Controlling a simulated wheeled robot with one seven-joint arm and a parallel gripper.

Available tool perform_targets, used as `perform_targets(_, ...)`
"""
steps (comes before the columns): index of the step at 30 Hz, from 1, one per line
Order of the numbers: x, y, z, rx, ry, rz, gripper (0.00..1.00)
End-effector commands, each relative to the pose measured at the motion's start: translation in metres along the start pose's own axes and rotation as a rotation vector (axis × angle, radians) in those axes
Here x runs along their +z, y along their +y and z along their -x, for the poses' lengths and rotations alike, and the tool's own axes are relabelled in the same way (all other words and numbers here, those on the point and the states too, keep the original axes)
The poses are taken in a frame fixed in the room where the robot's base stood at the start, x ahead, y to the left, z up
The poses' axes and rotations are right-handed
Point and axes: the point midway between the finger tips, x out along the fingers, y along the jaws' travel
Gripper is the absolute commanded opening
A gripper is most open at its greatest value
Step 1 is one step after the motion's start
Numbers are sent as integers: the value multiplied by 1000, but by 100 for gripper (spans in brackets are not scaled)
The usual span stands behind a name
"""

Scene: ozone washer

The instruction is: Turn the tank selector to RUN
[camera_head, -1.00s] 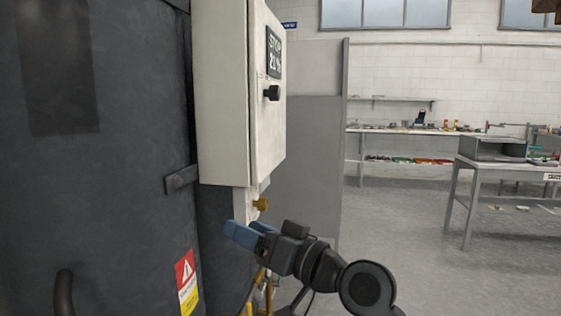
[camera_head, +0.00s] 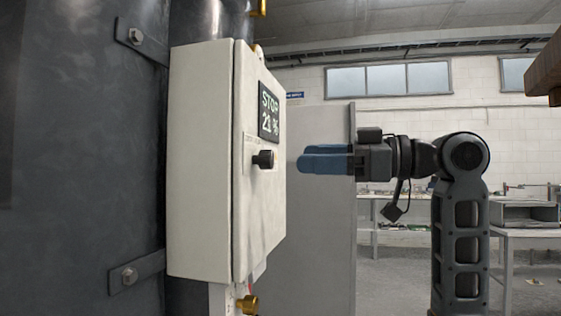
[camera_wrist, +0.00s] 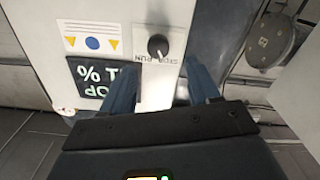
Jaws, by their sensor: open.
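The tank selector (camera_head: 263,159) is a black knob on the front of a white control box (camera_head: 204,160). In the wrist view the selector (camera_wrist: 157,45) sits on a light plate with STOP and RUN labels that appear upside down. I cannot tell for sure which label it points at. A dark display (camera_head: 269,113) above it reads STOP and a percentage. My gripper (camera_head: 302,160), with blue fingers, is level with the selector and apart from it, to its right. In the wrist view the open fingers (camera_wrist: 160,88) stand to either side of the selector's line, nothing between them.
The box is fixed to a dark tank (camera_head: 80,160) with bolted brackets. A brass valve (camera_head: 247,304) is below the box. A grey panel (camera_head: 320,230) stands behind my gripper. Benches (camera_head: 510,228) are far off to the right. The space between gripper and box is clear.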

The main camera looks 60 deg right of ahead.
Motion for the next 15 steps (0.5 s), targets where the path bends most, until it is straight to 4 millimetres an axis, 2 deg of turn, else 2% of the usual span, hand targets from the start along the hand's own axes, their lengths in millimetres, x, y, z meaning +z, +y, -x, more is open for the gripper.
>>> perform_targets(5,-2,-1,-13,-7,-3,6,61)
perform_targets(15,-1,-1,-63,-5,-3,4,61)
